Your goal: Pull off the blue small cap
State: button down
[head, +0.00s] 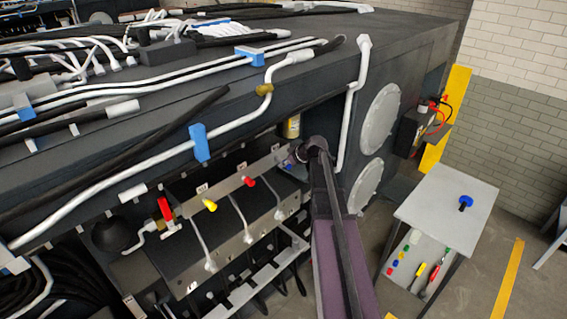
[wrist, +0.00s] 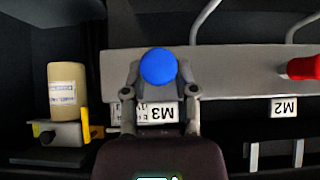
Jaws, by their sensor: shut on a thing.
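The blue small cap (wrist: 158,67) is in the wrist view, on the grey metal bar (wrist: 225,68) above the M3 label (wrist: 157,112). My gripper (wrist: 159,78) has one finger on each side of the cap and is shut on it. I cannot tell whether the cap is still seated on its fitting. In the head view, my gripper (head: 299,153) is at the right end of the bar, and it largely hides the cap.
A red cap (head: 249,181) and a yellow cap (head: 209,205) sit further left on the bar. A yellowish canister (wrist: 62,88) stands beside the bar's end. A cart (head: 447,190) at right carries a blue-topped part (head: 465,202).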

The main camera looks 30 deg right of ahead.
jog(key=shift+s+d, duration=0.2)
jog(key=shift+s, duration=0.45)
